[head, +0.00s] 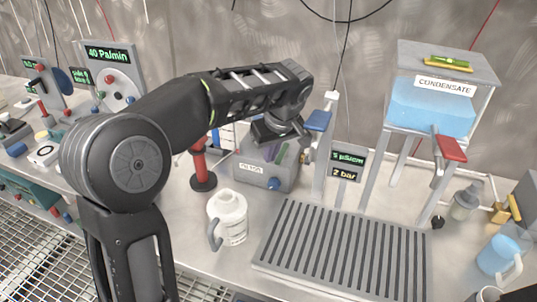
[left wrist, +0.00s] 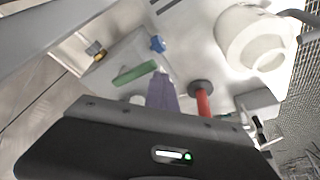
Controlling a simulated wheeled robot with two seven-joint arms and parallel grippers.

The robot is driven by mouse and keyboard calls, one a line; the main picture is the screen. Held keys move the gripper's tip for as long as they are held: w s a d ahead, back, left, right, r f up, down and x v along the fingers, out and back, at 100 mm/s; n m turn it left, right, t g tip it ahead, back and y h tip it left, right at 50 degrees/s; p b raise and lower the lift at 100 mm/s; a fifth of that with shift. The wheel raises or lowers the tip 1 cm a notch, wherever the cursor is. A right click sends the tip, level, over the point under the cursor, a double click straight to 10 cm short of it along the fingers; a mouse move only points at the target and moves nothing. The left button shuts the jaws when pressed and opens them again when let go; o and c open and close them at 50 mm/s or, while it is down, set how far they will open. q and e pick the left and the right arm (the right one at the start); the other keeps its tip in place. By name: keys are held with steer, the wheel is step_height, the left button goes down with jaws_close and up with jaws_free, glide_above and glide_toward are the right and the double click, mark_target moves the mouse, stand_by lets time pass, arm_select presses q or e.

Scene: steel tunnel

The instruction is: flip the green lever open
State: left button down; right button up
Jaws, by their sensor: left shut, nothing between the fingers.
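My left gripper (head: 277,132) is shut and empty, just above the levers and partly covering the box top. I cannot tell whether it touches either lever. My right gripper is not in view.
A blue knob (head: 273,184) sits on the box front. A red-handled post (head: 201,165) and a white jug (head: 229,217) stand left of it. A post with a blue handle (head: 318,121) rises at its right. A slatted grate (head: 340,250) and the condensate tank (head: 431,104) are further right.

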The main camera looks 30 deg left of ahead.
arm_select(q)
steer(key=shift+d, duration=0.4)
steer(key=shift+a, duration=0.1)
